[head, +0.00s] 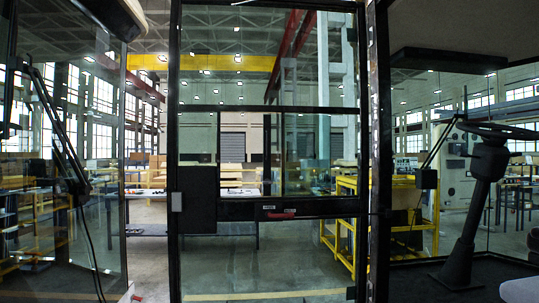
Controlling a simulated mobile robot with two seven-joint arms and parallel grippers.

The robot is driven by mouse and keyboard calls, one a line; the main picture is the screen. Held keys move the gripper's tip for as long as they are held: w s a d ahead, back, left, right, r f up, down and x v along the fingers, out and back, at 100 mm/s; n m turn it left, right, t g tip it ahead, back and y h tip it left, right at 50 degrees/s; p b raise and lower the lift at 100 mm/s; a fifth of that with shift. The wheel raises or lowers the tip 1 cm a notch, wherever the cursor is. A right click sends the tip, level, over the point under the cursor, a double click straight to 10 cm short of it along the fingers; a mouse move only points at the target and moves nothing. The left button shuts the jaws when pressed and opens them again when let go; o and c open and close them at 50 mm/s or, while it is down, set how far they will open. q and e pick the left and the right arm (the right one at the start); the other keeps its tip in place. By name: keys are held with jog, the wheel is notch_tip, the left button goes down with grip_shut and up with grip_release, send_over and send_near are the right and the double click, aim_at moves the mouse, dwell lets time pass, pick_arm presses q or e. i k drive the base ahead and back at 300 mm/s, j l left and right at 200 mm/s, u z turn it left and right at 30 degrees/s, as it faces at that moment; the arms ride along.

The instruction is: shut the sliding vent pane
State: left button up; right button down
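A tall black-framed glass door stands in front of me in the head view. In its middle is a sliding vent window with a black frame (240,209). An upright dark bar, the edge of the vent pane (267,155), stands left of the window's middle. The pane's glass seems to lie right of this bar, with a see-through section left of it; I cannot tell for certain which part is bare opening. A small red handle or label (281,214) is on the lower rail. Neither gripper shows in this view.
A black box (193,198) is on the door's left side. A steering wheel on a dark column (467,220) stands at the right. Yellow racks (345,225) and tables stand outside beyond the glass.

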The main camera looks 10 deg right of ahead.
aim_at(298, 148)
jog(key=i+l, duration=0.15)
jog(key=i, duration=0.25)
jog(key=i+l+u, duration=0.1)
jog(key=i, duration=0.3)
jog(key=i+l, duration=0.2)
jog(key=i, duration=0.25)
jog(key=u, duration=0.05)
